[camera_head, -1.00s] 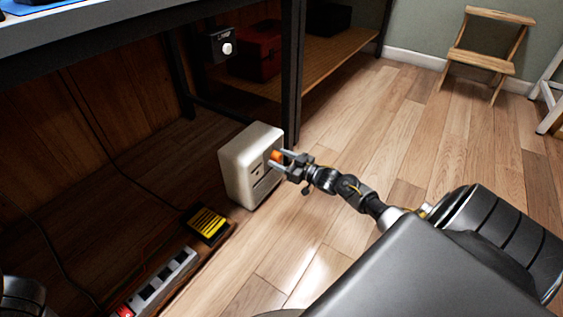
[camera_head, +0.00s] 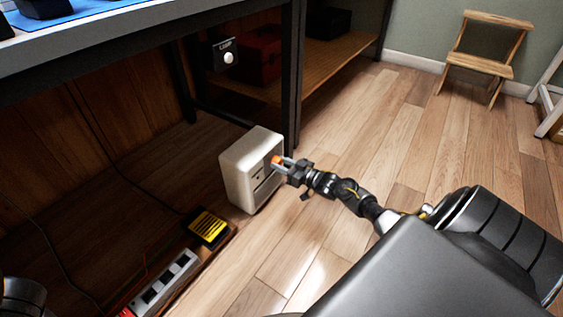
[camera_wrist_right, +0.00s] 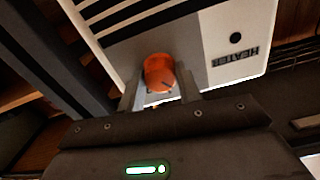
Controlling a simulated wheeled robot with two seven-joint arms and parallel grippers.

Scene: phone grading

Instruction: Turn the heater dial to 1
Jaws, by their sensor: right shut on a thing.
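The heater (camera_head: 240,170) is a cream box standing on the floor under the table. Its front with dark slots and the word HEATER shows in the right wrist view (camera_wrist_right: 205,45). The orange dial (camera_wrist_right: 159,72) sits on that front, and it also shows in the head view (camera_head: 276,160). My right gripper (camera_head: 281,162) is shut on the dial, with one finger on each side of it in the right wrist view (camera_wrist_right: 160,92). The number the dial points to is too small to read. A dark part of my left arm shows at the lower left; its gripper is not visible.
A wooden step stool (camera_head: 482,60) is at the back right.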

